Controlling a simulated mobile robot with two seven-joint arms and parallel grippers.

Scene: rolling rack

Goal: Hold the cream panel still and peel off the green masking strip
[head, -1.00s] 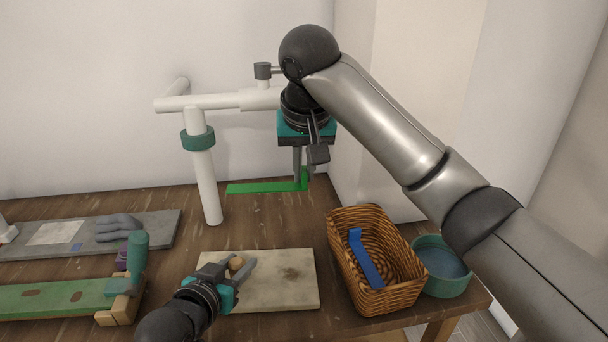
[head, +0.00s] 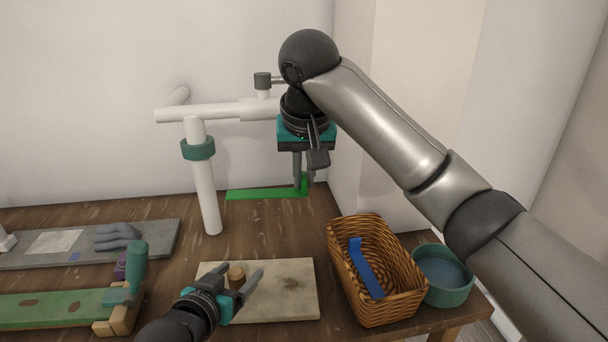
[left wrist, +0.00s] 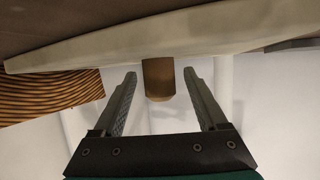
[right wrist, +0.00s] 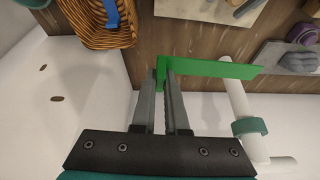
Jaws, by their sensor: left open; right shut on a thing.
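The cream panel (head: 295,292) lies flat on the wooden table, with a brown round knob (head: 236,275) standing near its left part. My left gripper (head: 250,287) is open over the panel's left part. In the left wrist view the knob (left wrist: 158,79) is between its spread fingers, not gripped. My right gripper (head: 304,184) is shut on the bent end of the green strip (head: 262,193), behind the panel and clear of it. The strip's long part extends left, also seen in the right wrist view (right wrist: 215,68).
A wicker basket (head: 408,305) with a blue strip (head: 367,268) in it stands right of the panel, beside a teal bowl (head: 445,292). A white pipe stand (head: 206,195) rises behind. A grey board (head: 160,240) and a green board (head: 50,309) lie left.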

